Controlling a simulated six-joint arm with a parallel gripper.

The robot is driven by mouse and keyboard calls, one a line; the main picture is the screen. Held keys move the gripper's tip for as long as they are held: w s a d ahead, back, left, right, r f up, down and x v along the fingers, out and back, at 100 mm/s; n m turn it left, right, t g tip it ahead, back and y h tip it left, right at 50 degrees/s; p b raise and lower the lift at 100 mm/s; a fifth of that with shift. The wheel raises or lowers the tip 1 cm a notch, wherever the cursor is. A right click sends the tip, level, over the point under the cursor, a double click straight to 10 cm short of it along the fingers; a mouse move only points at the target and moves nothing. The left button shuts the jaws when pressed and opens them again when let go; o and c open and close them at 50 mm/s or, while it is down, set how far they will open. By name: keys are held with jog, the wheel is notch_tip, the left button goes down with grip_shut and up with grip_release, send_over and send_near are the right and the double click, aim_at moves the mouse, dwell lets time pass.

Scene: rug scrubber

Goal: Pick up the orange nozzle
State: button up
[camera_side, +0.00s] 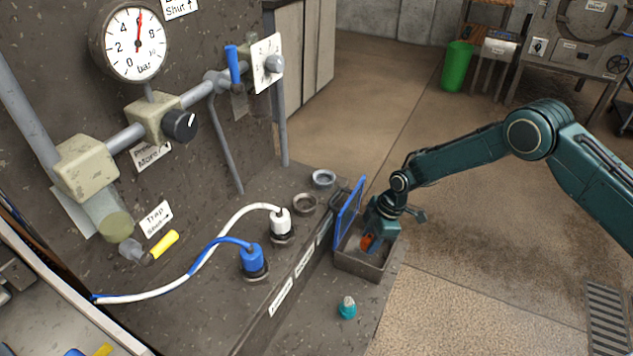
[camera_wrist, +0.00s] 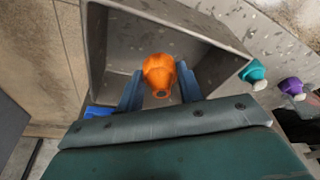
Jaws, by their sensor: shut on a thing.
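The orange nozzle (camera_wrist: 158,74) is between the two fingers of my gripper (camera_wrist: 160,88) in the wrist view. The fingers are shut on its sides. In the side view the orange nozzle (camera_side: 367,242) shows as a small patch below my gripper (camera_side: 372,236), low in the grey metal bin (camera_side: 362,265). The bin's walls surround the nozzle in the wrist view (camera_wrist: 104,50). I cannot tell whether the nozzle touches the bin's floor.
A blue-framed panel (camera_side: 348,212) stands upright at the bin's left side. A teal nozzle (camera_side: 347,308) stands on the ledge in front of the bin. A purple nozzle (camera_wrist: 291,86) shows beyond the teal one. Blue (camera_side: 253,261) and white (camera_side: 281,223) hose plugs stand to the left.

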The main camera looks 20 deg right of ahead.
aim_at(371, 236)
notch_tip(371, 236, up, 17)
dwell(0.4)
dwell(0.5)
